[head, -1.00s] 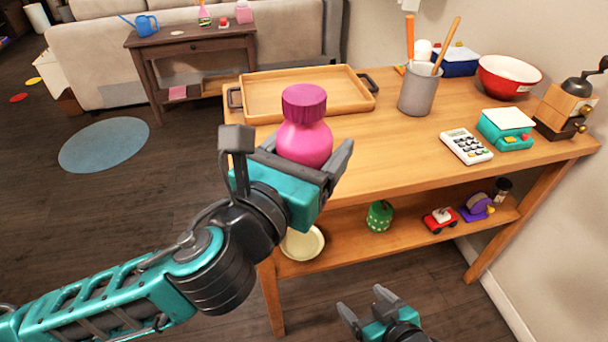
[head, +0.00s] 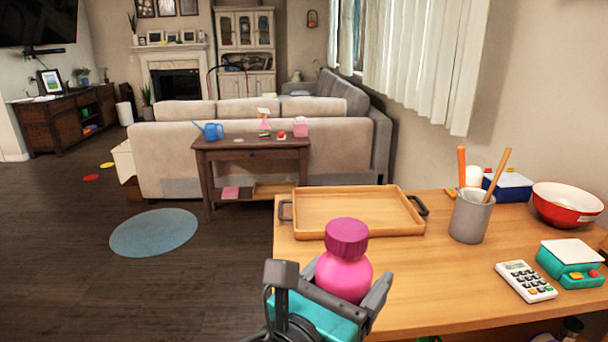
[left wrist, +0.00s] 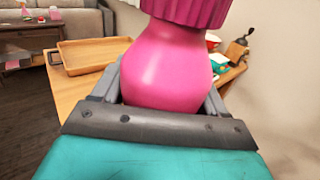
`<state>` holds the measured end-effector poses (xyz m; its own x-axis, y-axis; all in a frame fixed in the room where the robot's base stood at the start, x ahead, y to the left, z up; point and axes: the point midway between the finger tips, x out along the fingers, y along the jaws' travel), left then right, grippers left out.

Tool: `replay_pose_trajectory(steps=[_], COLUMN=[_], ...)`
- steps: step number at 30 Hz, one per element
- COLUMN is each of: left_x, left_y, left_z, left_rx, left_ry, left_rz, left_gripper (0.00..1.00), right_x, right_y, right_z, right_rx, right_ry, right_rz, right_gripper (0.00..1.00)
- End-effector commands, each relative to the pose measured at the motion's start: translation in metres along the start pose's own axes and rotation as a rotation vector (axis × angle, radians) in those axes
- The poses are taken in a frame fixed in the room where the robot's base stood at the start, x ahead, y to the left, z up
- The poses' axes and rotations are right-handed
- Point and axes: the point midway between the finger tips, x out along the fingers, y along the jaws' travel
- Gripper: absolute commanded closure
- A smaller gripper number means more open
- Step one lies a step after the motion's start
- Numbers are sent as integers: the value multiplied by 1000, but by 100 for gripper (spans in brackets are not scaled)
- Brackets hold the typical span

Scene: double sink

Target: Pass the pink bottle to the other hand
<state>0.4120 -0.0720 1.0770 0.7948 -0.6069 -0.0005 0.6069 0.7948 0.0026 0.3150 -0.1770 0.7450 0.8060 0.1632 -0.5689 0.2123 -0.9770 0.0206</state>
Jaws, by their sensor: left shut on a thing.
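The pink bottle (head: 345,275) has a darker magenta cap and stands upright in my left gripper (head: 340,290). The gripper is shut on its body and holds it in front of the near left part of the wooden table. In the left wrist view the pink bottle (left wrist: 168,62) fills the middle, between the two grey fingers of the left gripper (left wrist: 165,90). The cap's top is cut off there. My right gripper is not in either view now.
A wooden tray (head: 350,232) lies on the table (head: 440,285). A grey utensil cup (head: 470,217), a calculator (head: 525,281), a teal scale (head: 569,262) and a red bowl (head: 566,205) stand to the right. A dark side table (head: 250,150) stands farther off before the sofa.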

Motion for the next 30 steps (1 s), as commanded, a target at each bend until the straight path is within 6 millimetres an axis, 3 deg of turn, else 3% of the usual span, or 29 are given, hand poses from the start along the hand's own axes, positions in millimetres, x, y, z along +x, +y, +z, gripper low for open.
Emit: replay_pose_trajectory(steps=[9,18,24,30], left_x=[-33,-88,-126,-148], left_y=[95,166,197,213], left_z=[-23,-65,-90,-102], left_rx=[-2,1,1,1], left_ry=[11,10,9,4], left_rz=[273,492,595,645], left_gripper=[58,58,58,58], right_x=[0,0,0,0], right_y=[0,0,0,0], right_z=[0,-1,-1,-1], right_rx=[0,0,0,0], right_ry=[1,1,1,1], right_rz=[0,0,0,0], right_gripper=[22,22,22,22])
